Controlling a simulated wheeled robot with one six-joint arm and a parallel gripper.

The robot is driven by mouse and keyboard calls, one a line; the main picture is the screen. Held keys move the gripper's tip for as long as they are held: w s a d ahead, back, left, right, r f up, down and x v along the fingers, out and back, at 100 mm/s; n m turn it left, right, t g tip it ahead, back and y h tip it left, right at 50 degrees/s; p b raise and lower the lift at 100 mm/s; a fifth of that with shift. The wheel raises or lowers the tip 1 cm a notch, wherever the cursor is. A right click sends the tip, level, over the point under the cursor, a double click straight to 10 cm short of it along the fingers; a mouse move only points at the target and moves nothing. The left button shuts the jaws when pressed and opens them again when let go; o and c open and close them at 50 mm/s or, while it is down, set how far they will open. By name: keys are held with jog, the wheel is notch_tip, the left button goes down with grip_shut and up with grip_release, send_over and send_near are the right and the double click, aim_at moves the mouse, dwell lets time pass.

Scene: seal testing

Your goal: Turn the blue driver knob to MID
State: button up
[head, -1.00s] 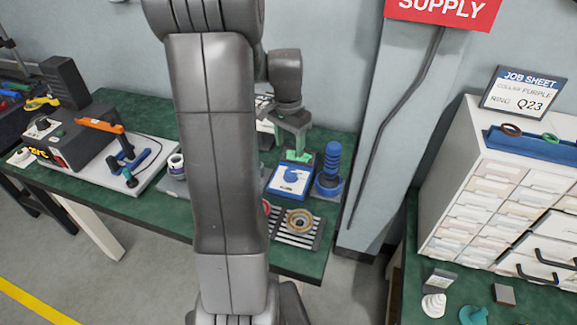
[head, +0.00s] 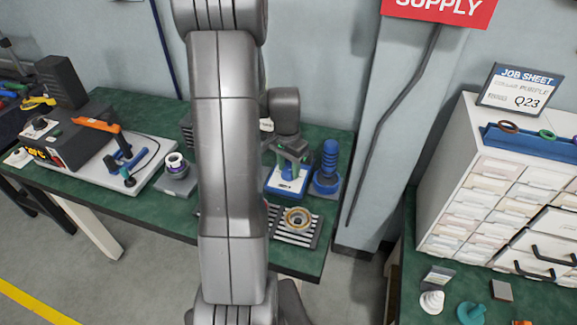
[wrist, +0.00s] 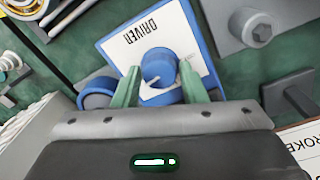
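The blue driver knob (wrist: 158,66) stands on a blue-edged box with a white face (wrist: 118,45) marked DRIVER, upside down in the wrist view.
A blue-handled tool (head: 328,168) stands close right of the driver box. A striped plate with a brass ring (head: 298,219) lies in front of it. A grey stand with a dark-and-white ring piece (head: 177,170) is to the left. My arm hides the bench's middle.

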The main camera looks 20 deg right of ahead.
jog(key=c, duration=0.5)
jog(key=n+b, duration=0.1)
jog(key=n, duration=0.6)
jog(key=shift+n, duration=0.3)
dwell(0.3)
jog(key=o, duration=1)
jog(key=shift+c, duration=0.2)
